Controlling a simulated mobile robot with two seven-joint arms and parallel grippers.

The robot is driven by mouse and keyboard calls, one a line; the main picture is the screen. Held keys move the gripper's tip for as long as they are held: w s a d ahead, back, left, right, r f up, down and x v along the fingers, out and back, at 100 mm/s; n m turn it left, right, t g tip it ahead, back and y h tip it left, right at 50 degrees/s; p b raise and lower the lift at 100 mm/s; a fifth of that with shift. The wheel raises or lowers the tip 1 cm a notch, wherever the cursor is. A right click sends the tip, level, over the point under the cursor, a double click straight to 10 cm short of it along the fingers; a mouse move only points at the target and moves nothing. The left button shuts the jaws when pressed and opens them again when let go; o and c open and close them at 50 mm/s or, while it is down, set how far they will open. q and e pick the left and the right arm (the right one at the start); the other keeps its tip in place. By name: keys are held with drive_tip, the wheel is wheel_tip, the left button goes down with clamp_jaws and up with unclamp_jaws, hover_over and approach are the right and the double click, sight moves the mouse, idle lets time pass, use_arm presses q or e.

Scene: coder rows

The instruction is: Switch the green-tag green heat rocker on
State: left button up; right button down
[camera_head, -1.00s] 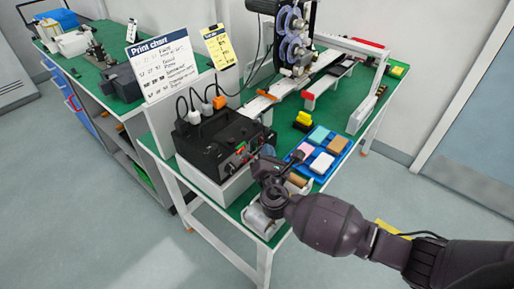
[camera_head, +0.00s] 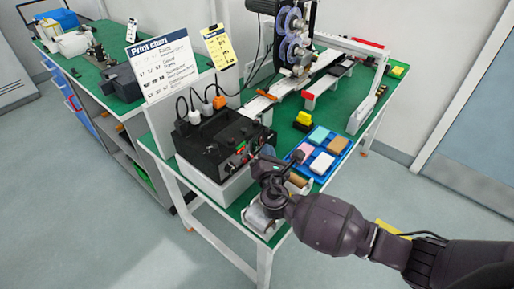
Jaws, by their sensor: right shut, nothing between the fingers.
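The black control box (camera_head: 215,138) stands on a white block at the near left of the green-topped table. Its front panel faces right and carries small red and green rockers (camera_head: 241,148). They are too small for me to read their tags or on/off positions. My right gripper (camera_head: 262,155) is shut and empty, close to the right end of that panel. I cannot tell whether it touches a rocker, and it hides part of the panel's right end. My left gripper is not in view.
Plugs with cables (camera_head: 204,104) rise behind the box, with a print chart (camera_head: 162,66) beyond. A blue tray (camera_head: 331,160) of coloured pads lies right of my gripper. Rolls (camera_head: 259,218) sit below it. A reel machine (camera_head: 293,45) stands behind.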

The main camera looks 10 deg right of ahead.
drive_tip(key=shift+w, duration=0.1)
idle(0.3)
drive_tip(key=shift+w+a+f, duration=0.1)
drive_tip(key=shift+w+a, duration=0.1)
drive_tip(key=shift+a, duration=0.1)
drive_tip(key=shift+w+a, duration=0.15)
drive_tip(key=shift+w, duration=0.15)
idle(0.8)
drive_tip(key=shift+s, duration=0.15)
drive_tip(key=shift+s+d, duration=0.45)
